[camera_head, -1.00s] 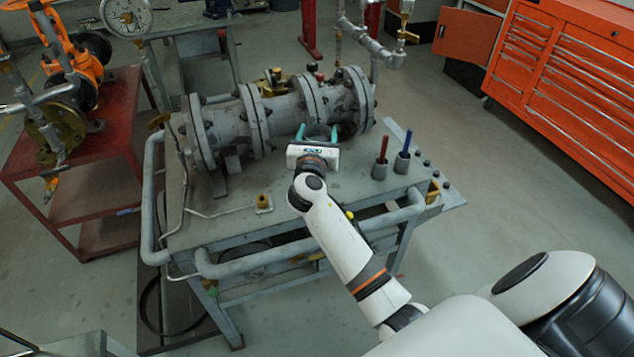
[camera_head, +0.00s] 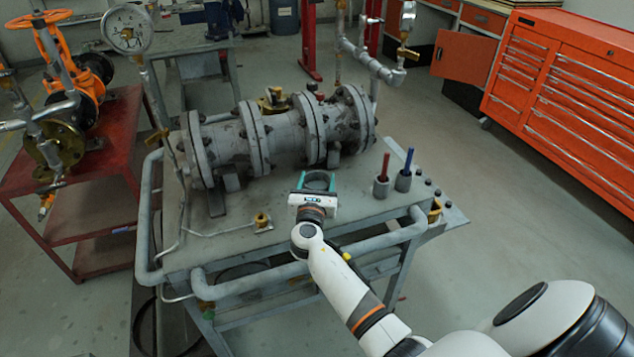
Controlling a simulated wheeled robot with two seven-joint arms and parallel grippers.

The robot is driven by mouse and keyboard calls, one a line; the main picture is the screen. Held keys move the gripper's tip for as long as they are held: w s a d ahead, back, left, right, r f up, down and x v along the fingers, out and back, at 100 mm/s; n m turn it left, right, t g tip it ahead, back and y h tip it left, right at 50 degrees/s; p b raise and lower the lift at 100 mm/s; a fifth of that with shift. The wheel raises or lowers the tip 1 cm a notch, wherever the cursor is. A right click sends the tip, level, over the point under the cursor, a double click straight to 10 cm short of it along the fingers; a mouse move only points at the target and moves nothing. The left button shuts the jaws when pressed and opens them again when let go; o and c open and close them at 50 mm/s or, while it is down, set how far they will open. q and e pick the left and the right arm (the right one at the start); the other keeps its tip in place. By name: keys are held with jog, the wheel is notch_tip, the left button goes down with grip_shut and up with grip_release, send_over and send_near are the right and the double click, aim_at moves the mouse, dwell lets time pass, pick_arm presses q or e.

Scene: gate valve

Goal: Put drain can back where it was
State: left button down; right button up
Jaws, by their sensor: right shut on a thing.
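My right gripper (camera_head: 315,181) reaches in over the front middle of the grey valve bench (camera_head: 230,215). Its teal fingers are shut around a dark grey round can, the drain can (camera_head: 318,178), with its open top facing up. The can is in front of the flanged grey pipe assembly (camera_head: 285,130), apart from it in the picture. Its lower part is hidden by the gripper body, so I cannot tell whether it touches the bench top. My left gripper is not in view.
Two grey cups with a red handle (camera_head: 384,170) and a blue handle (camera_head: 406,167) stand right of the gripper. A brass fitting (camera_head: 262,220) sits to its left. A bent grey rail (camera_head: 300,250) runs along the bench front. An orange tool cabinet (camera_head: 570,90) stands right.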

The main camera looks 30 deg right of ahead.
jog(key=o, duration=1.7)
jog(key=shift+f, duration=0.1)
jog(key=v, duration=1.2)
